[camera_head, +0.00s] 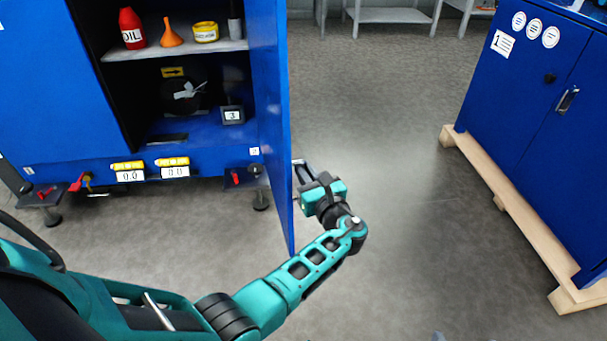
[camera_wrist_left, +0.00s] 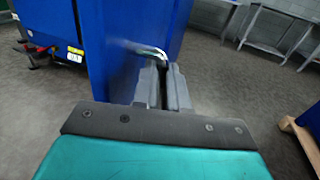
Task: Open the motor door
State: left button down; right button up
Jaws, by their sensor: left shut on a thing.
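The blue cabinet door (camera_head: 272,110) stands swung open, nearly edge-on in the head view, at the right side of the blue cabinet. It also shows in the left wrist view (camera_wrist_left: 115,60). My left gripper (camera_head: 302,172) is at the door's outer face, on its right side. In the left wrist view the fingers (camera_wrist_left: 163,85) are shut on a metal door handle (camera_wrist_left: 150,51). The handle is mostly hidden in the head view. My right gripper is not in view.
Inside the cabinet, a shelf (camera_head: 180,50) bears a red oil bottle (camera_head: 131,28), an orange funnel (camera_head: 171,36) and a yellow container (camera_head: 206,32). Another blue cabinet (camera_head: 520,90) stands on a wooden base at right. The floor between is clear.

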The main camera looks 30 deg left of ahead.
pick_arm(q)
jog(key=shift+w+a+r, duration=0.2)
jog(key=shift+a+r, duration=0.05)
jog(key=c, duration=1.4)
grip_release()
jog(key=shift+f, duration=0.1)
jog(key=shift+o, duration=1.1)
jog(key=shift+d+f, duration=0.1)
jog(key=shift+d, duration=0.05)
